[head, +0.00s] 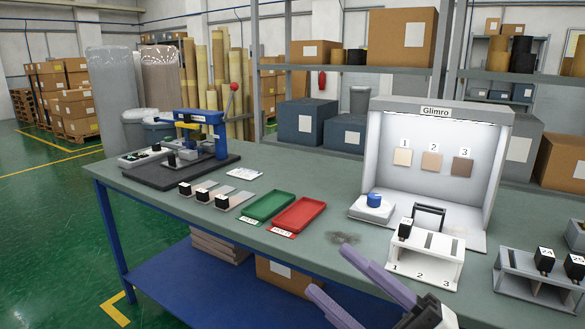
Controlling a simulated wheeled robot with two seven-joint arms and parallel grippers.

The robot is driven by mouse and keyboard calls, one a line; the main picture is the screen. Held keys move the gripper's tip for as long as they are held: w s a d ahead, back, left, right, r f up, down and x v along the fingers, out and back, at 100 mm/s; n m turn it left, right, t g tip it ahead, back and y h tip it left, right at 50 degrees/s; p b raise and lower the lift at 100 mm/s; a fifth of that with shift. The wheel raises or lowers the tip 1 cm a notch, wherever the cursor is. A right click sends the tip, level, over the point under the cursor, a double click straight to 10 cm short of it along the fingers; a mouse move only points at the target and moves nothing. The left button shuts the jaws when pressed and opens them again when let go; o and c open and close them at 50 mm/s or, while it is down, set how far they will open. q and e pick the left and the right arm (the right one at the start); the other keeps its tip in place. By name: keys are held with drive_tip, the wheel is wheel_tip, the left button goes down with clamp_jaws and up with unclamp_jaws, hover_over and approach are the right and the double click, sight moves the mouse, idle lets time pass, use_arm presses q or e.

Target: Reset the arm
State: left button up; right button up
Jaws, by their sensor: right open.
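My right gripper (329,266) comes in at the bottom right of the head view. Its two purple fingers are spread apart, with nothing between them. It is in front of the grey table (345,283), near the front edge and left of the white numbered rack (428,262). My left gripper and left arm are out of view.
A lit booth (497,185) stands behind the rack, with a white device with a blue knob (374,200) on its left. Red (299,214) and green (269,206) trays lie mid-table. A blue press (205,116) stands far left. A grey rack (545,275) is at right.

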drive_tip(key=s+d+f+m+t+h, duration=0.1)
drive_tip(key=d+f+m+h, duration=0.3)
drive_tip(key=f+m+h, duration=0.6)
drive_tip(key=s+d+f+m+t+h, duration=0.15)
drive_tip(key=d+f+m+h, duration=0.5)
drive_tip(key=f, duration=0.85)
drive_tip(key=s+a+f+m+g, duration=0.1)
drive_tip(key=s+f+m+g, duration=0.5)
drive_tip(key=s+f, duration=0.9)
drive_tip(key=shift+s+a+f+m+g, duration=0.15)
drive_tip(key=shift+a+f+m+g, duration=0.25)
drive_tip(key=shift+f+m, duration=0.15)
drive_tip(key=shift+r+h, duration=0.1)
drive_tip(key=shift+h, duration=0.15)
